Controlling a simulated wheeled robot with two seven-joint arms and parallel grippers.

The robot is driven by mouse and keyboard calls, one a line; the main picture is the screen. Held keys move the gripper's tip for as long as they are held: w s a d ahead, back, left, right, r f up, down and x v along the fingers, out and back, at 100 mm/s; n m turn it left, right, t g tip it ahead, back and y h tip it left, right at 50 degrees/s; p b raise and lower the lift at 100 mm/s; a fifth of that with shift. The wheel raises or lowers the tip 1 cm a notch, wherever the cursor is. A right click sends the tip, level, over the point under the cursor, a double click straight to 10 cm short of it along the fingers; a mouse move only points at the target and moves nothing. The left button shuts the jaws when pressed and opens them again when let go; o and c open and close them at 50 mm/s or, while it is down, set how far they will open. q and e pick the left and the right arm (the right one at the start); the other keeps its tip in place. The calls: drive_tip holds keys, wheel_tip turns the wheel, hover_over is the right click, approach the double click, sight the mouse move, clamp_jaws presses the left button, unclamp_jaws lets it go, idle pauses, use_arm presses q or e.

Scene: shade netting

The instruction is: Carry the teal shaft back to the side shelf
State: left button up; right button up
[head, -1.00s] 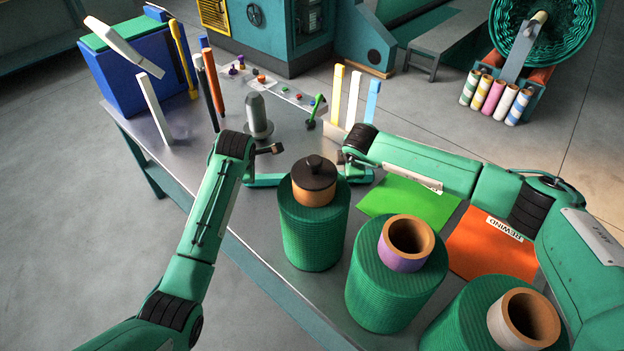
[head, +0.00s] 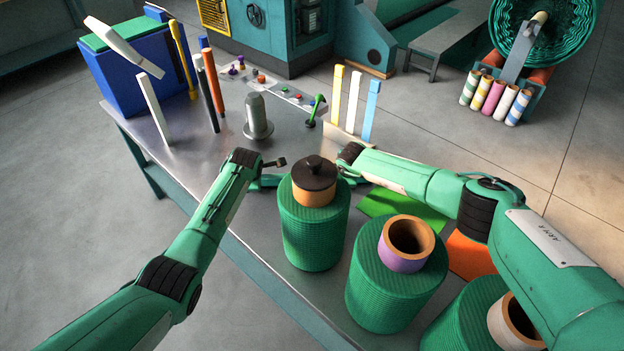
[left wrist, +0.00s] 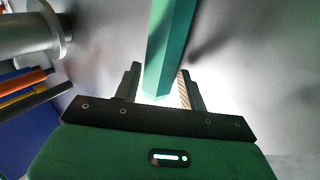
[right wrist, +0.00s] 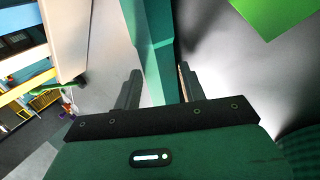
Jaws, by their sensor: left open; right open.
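The teal shaft (left wrist: 170,45) is a long flat-sided bar. In the left wrist view it runs between the two fingers of my left gripper (left wrist: 160,88), which is open around it. In the right wrist view the shaft (right wrist: 150,40) also passes between the open fingers of my right gripper (right wrist: 158,88). In the head view both hands are low over the table, behind the black-capped roll, which hides most of the shaft. I cannot tell whether any finger touches it. I cannot make out the side shelf for certain.
Green netting rolls stand at the table's front: one black-capped (head: 315,232), one with a purple core (head: 398,280), one (head: 470,320) partly behind my right arm. A grey spindle (head: 257,118), upright coloured sticks (head: 352,102) and a blue bin (head: 125,85) stand farther back. A green mat (head: 395,207) lies right.

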use_arm(q)
drive_tip(key=shift+w+f, duration=0.25)
drive_tip(key=shift+f, duration=0.2)
use_arm(e)
drive_tip(key=shift+w+f, duration=0.25)
drive_tip(key=shift+f, duration=0.25)
use_arm(q)
drive_tip(key=shift+c, duration=0.4)
use_arm(e)
drive_tip(key=shift+c, duration=0.4)
use_arm(q)
clamp_jaws()
use_arm(e)
clamp_jaws()
use_arm(q)
drive_tip(key=shift+w+r, duration=0.15)
drive_tip(key=shift+r, duration=0.05)
use_arm(e)
drive_tip(key=shift+w+r, duration=0.15)
drive_tip(key=shift+r, duration=0.05)
